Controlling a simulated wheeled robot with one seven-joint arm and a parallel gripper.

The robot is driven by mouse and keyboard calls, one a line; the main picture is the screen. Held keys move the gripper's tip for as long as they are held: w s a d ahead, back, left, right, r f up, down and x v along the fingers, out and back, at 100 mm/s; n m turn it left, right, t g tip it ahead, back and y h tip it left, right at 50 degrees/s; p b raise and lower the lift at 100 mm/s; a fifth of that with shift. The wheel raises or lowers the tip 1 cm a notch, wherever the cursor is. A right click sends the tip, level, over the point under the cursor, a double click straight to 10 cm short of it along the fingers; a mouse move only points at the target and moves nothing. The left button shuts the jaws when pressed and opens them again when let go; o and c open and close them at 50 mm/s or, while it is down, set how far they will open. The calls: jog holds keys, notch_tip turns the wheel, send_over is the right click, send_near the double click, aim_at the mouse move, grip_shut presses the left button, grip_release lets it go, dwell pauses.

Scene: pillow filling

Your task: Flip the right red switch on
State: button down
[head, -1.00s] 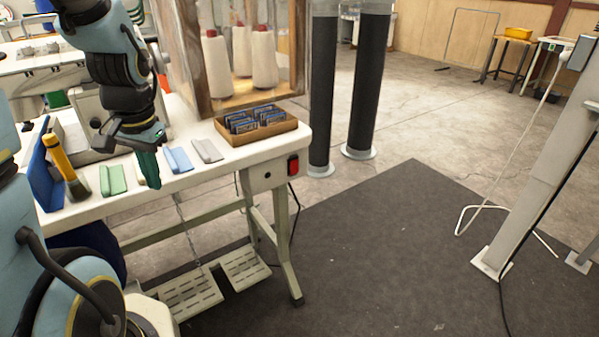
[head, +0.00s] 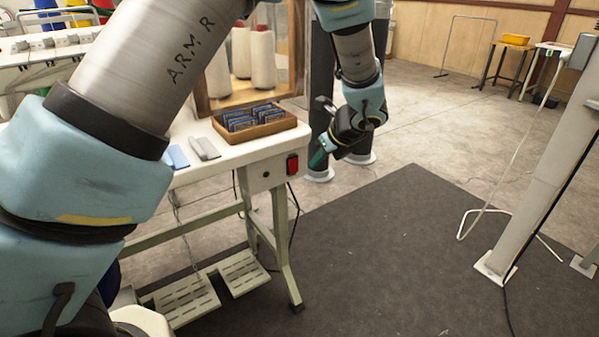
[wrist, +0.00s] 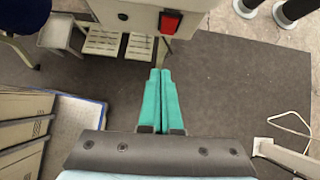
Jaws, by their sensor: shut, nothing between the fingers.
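The red switch (head: 292,164) is set in a dark plate on the front right end of the white sewing table's side. It also shows in the wrist view (wrist: 171,21), near the top and ahead of my fingertips. Whether it is on or off I cannot tell. My gripper (head: 318,158) has green fingers and hangs just right of the switch in the head view, apart from it. In the wrist view my gripper (wrist: 160,72) is shut and empty, its fingers side by side and pointing toward the table edge below the switch.
Foot pedals (head: 188,298) and table legs are below. Dark round posts (head: 320,100) stand behind my gripper. The dark mat (head: 400,250) right of the table is clear.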

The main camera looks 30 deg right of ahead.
aim_at(293, 166)
jog(key=shift+s+d+f+m, duration=0.1)
jog(key=shift+s+d+m, duration=0.2)
jog(key=shift+d, duration=0.2)
jog(key=p+x, duration=0.1)
jog(key=x, duration=0.3)
jog(key=w+r+p+x, duration=0.1)
jog(key=x, duration=0.3)
jog(key=w+r+p+x, duration=0.1)
jog(key=x, duration=0.3)
jog(key=shift+w+f+p, duration=0.35)
jog(key=shift+w, duration=0.15)
jog(key=shift+f+b, duration=0.15)
jog(key=shift+b, duration=0.15)
